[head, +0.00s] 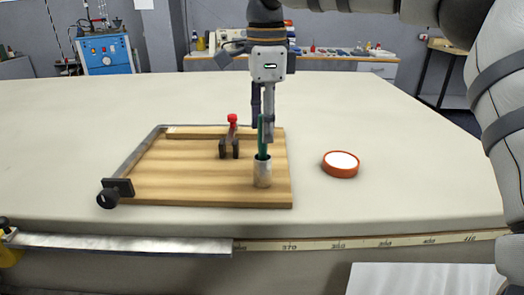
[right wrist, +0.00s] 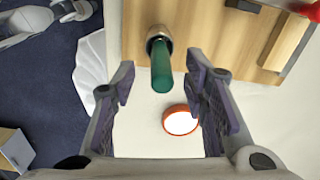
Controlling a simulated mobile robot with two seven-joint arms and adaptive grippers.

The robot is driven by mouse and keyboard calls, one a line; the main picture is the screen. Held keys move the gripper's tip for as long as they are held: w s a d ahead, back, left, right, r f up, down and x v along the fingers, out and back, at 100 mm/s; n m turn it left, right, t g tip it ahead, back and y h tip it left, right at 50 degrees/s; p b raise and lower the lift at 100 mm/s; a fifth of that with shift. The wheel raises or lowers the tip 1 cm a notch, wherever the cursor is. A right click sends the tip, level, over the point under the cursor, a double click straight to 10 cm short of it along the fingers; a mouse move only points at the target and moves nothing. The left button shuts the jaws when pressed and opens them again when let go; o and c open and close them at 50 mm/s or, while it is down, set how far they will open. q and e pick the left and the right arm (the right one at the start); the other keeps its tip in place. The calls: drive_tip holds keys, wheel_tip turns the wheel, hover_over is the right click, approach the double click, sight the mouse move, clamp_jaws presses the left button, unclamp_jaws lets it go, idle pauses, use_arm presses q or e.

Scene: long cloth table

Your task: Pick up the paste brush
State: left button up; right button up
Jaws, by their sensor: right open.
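The paste brush (head: 262,140) stands upright with its green handle up in a silver cylindrical cup (head: 262,175) on the wooden board's front right part. Its lower end is hidden in the cup. My right gripper (head: 264,128) hangs above and around the top of the handle, fingers pointing down. In the right wrist view the green handle (right wrist: 161,70) lies between the two spread fingers (right wrist: 160,84), with gaps on both sides. My right gripper is open and holds nothing. My left gripper is not in view.
The wooden board (head: 190,185) has a metal edge rail and a black knob (head: 108,198) at its front left. A red-topped clamp (head: 232,135) stands just left of the brush. An orange-rimmed round dish (head: 341,165) lies to the right. The cream table (head: 420,185) is clear farther right.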

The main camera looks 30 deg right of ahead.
wheel_tip(320, 180, down, 4)
drive_tip(key=shift+w+a+f, duration=0.15)
drive_tip(key=shift+f, duration=0.05)
clamp_jaws()
wheel_tip(320, 180, up, 10)
drive_tip(key=shift+r, duration=0.1)
idle(0.3)
